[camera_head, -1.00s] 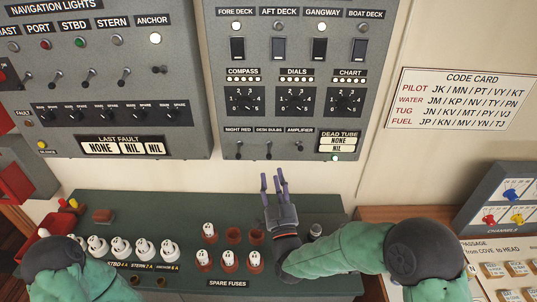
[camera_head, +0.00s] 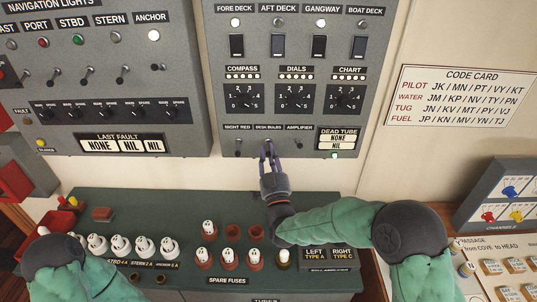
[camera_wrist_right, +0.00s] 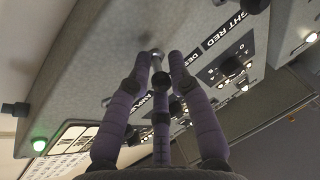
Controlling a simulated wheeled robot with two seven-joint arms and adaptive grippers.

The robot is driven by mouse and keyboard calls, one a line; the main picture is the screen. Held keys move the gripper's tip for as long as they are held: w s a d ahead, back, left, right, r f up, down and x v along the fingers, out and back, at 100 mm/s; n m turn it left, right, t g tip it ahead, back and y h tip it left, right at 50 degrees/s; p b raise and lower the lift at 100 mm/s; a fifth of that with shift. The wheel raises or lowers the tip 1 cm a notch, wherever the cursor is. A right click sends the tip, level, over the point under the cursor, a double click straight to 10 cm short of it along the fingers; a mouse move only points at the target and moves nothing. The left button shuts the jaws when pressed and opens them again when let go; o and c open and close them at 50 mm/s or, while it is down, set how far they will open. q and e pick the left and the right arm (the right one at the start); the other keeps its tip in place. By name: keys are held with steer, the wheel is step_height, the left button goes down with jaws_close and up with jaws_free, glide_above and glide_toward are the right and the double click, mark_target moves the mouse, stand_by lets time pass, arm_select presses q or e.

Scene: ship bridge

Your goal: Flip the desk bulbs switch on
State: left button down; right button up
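The desk bulbs switch is a small toggle under the DESK BULBS label (camera_head: 267,127) on the grey panel, between the night red toggle (camera_head: 238,147) and the amplifier toggle (camera_head: 299,143). My right gripper (camera_head: 269,148) is at this switch from below, and its fingers hide most of the lever in the head view. In the right wrist view the metal lever (camera_wrist_right: 156,54) shows between the two outer fingertips. The fingers are drawn close together, but I cannot tell whether they grip the lever. The lever's position is unclear. My left gripper is out of view.
A navigation lights panel (camera_head: 95,105) stands left of this panel. Below is a green desk top (camera_head: 180,215) with several fuses. Dials (camera_head: 294,97) and rocker switches (camera_head: 278,45) sit above the toggles. Bare wall (camera_head: 375,155) is free to the right.

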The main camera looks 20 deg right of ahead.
jaws_close()
steer(key=shift+s+r+g+p, duration=0.1)
steer(key=shift+r+g+p, duration=0.2)
steer(key=shift+p, duration=0.35)
step_height(320, 180, up, 3)
steer(key=m+g+p, duration=0.1)
steer(key=g+p, duration=0.5)
steer(key=p, duration=0.5)
steer(key=shift+f+p, duration=0.2)
steer(key=shift+p, duration=0.2)
steer(key=shift+m+g+p, duration=0.3)
steer(key=shift+g+p, duration=0.4)
steer(key=shift+p, duration=0.2)
steer(key=o, duration=0.8)
jaws_free()
steer(key=shift+c, duration=0.2)
